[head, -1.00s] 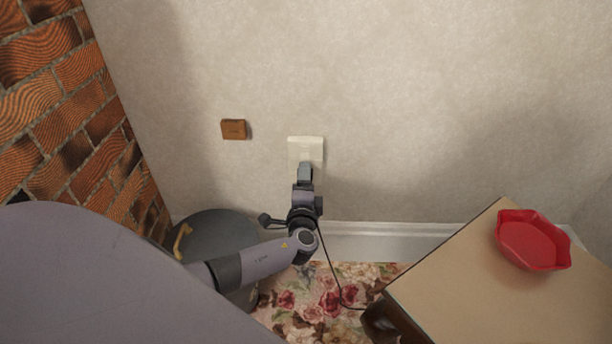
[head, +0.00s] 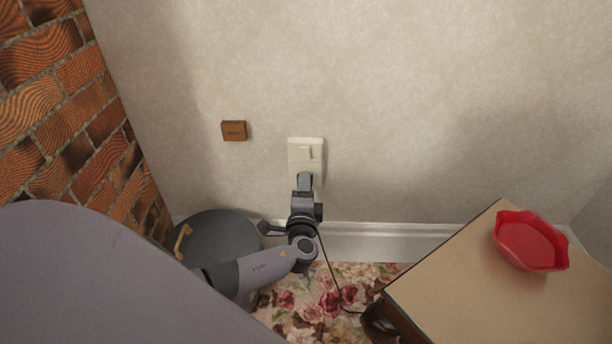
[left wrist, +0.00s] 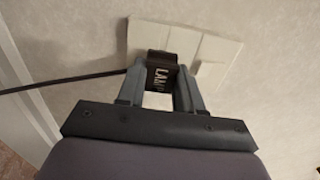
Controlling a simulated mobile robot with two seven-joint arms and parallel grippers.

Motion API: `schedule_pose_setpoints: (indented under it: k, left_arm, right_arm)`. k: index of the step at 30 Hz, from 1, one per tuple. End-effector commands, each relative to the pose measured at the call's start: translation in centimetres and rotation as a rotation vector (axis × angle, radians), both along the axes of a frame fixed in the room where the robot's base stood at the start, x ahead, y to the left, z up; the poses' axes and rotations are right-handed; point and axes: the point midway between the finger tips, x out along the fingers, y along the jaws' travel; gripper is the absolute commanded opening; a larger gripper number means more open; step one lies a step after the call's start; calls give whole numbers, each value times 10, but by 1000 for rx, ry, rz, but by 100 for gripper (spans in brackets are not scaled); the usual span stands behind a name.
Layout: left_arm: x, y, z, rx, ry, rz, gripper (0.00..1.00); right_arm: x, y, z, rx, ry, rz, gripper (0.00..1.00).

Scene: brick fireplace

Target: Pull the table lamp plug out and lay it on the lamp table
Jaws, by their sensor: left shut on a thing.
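My left gripper (head: 305,180) is in front of the lower part of the white wall socket plate (head: 306,150). In the left wrist view my left gripper (left wrist: 160,92) is shut on a dark plug (left wrist: 161,70) lettered "LAMP". The plug overlaps the edge of the socket plate (left wrist: 205,52) there; I cannot tell whether its pins still touch the socket. A black cord (head: 327,268) hangs from the gripper toward the floor by the table. The light wood table (head: 460,270) stands at the right. No lamp shows. My right gripper is not in view.
A red bowl (head: 530,241) sits on the table, with bare top to its left and front. A small brown block (head: 233,131) is on the wall left of the socket. A dark round bin (head: 222,240) stands by the brick fireplace (head: 75,110). Flowered carpet lies below.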

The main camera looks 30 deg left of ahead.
Motion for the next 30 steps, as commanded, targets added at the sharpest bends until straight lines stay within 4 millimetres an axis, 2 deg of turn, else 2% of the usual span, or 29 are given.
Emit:
schedule_pose_setpoints:
  k: [30]
  left_arm:
    - [-34,-21,1,-1,-1,-1,0]
  right_arm:
    - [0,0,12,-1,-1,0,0]
